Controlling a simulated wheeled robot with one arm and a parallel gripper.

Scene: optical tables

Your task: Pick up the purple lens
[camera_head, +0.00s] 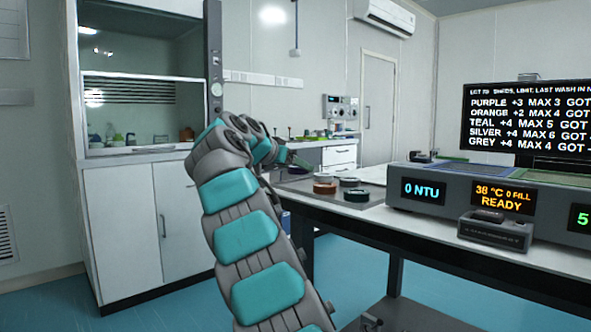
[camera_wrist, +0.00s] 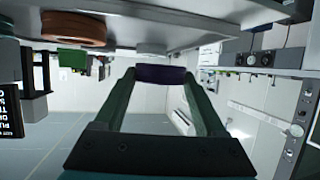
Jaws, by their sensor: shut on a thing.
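The purple lens (camera_wrist: 160,74) is a dark purple disc, seen edge-on between my fingertips in the wrist view. My gripper (camera_wrist: 159,76) is shut on it, with one green finger on each side. The wrist picture is upside down, with the table surface along the top. The lens shows against the pale wall, apart from the table edge in the picture. In the head view my gripper (camera_head: 289,157) is small, at the end of my arm near the left end of the table.
The orange-brown disc also shows in the wrist view (camera_wrist: 73,28). A grey instrument (camera_head: 461,200) with displays stands to the right. A fume cupboard (camera_head: 143,80) stands left.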

